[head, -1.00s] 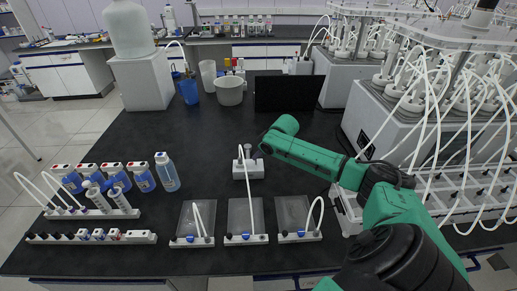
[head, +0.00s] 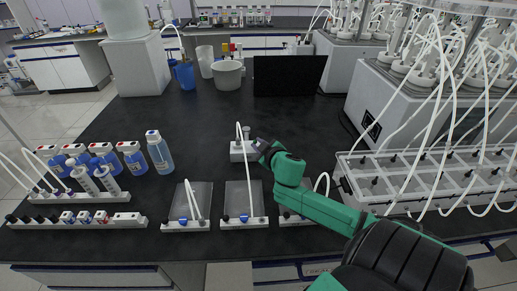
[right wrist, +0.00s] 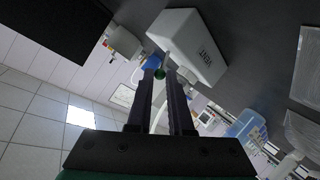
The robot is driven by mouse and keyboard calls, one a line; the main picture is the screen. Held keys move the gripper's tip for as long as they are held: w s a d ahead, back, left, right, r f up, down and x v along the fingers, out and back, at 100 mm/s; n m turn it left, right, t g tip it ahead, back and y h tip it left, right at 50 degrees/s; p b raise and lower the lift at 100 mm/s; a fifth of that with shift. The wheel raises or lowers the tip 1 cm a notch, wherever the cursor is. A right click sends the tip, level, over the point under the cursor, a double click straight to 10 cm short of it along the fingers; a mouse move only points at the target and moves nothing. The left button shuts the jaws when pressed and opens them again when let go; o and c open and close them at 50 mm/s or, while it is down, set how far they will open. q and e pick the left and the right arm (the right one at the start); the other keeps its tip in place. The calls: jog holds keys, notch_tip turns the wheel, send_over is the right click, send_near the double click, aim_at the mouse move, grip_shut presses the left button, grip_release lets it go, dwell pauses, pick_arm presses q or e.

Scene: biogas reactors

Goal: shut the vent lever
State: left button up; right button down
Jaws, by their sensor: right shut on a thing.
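The vent block (head: 238,153) is a small white box on the black bench, left of my right gripper in the head view. In the right wrist view the white block (right wrist: 190,40) shows the label VENT. My right gripper (right wrist: 161,74) has its fingertips at the block's side, shut on a small part that I take for the vent lever. A green piece (right wrist: 160,73) shows between the tips and a blue part (right wrist: 151,63) just beside them. The fingers hide most of the lever, so its angle is unclear. In the head view my right gripper (head: 258,148) is small and dark. My left gripper is not in view.
Flat grey pouches with white clip bars (head: 245,221) lie in front of the block.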

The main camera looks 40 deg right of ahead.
dwell(0.5)
jog(key=c, duration=0.8)
grip_release()
jog(key=v, duration=1.4)
jog(key=shift+s+a, duration=0.2)
jog(key=shift+s, duration=0.05)
